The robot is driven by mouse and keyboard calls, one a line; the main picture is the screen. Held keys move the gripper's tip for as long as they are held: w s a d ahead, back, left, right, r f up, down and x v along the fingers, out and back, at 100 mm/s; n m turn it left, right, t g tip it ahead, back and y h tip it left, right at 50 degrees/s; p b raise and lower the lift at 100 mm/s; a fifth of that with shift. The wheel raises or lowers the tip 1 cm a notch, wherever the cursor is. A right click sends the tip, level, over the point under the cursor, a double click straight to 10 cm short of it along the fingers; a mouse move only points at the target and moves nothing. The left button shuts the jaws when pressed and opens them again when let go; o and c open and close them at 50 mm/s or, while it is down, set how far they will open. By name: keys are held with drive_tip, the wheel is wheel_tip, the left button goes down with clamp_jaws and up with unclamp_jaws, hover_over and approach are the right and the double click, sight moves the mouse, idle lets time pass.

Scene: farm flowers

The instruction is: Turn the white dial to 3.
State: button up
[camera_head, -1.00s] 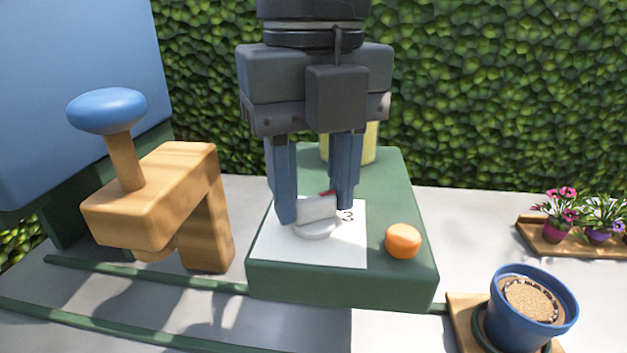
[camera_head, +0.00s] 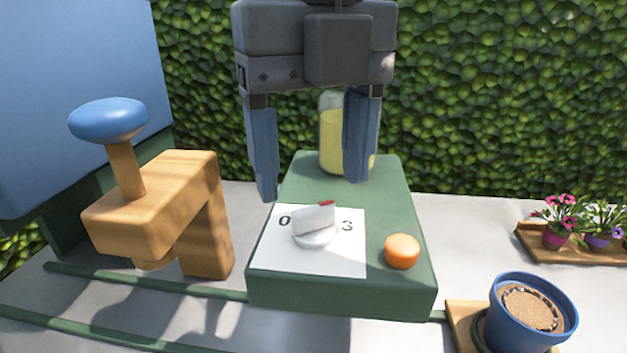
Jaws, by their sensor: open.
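The white dial (camera_head: 315,226) sits on a white plate (camera_head: 290,258) on top of the green block (camera_head: 340,293). Its raised handle has a red tip, which points to the upper right, toward the side of the printed 3 (camera_head: 347,225) but not straight at it. A printed 0 (camera_head: 285,220) shows left of the handle. My gripper (camera_head: 311,190) is open and empty above the dial, with its fingers wide apart on either side and clear of the handle.
An orange knob (camera_head: 402,251) is on the block right of the plate. A jar of yellow liquid (camera_head: 332,140) stands behind. A wooden tap-like piece with a blue knob (camera_head: 108,120) is at left. A blue pot (camera_head: 533,305) is at lower right.

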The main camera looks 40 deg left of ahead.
sight(313, 206)
drive_tip(key=shift+r, duration=2.25)
